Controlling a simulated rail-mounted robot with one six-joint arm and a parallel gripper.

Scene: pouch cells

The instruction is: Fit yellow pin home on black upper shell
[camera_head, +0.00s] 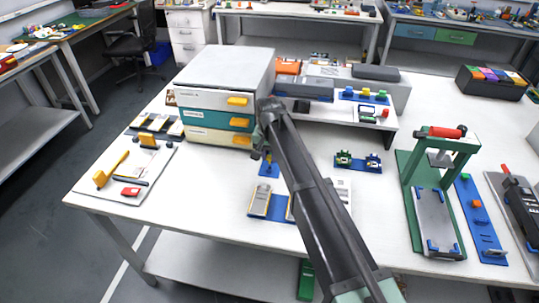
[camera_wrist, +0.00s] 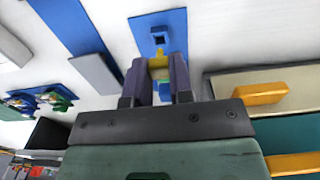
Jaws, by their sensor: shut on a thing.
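My gripper (camera_wrist: 155,78) is shut on a yellow pin (camera_wrist: 157,68), whose yellow part shows between the two dark fingers. A bit of blue shows behind the pin, between the fingers. Beyond the fingertips is a blue plate (camera_wrist: 176,24) with a small raised square socket (camera_wrist: 158,36); I cannot tell the gap between pin and socket. In the head view my gripper (camera_head: 266,156) is partly hidden by my arm, over a small blue base (camera_head: 268,168) in front of the drawers. I cannot identify the black upper shell with certainty; a long black part (camera_head: 518,208) lies at the right edge.
A drawer unit (camera_head: 215,117) with yellow handles stands close to my gripper. A blue tray (camera_head: 262,204) with metallic plates lies in front. A green press frame (camera_head: 412,205) stands right. A blue fixture (camera_head: 358,164) lies between. Bare table (camera_head: 210,195) shows at left-centre.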

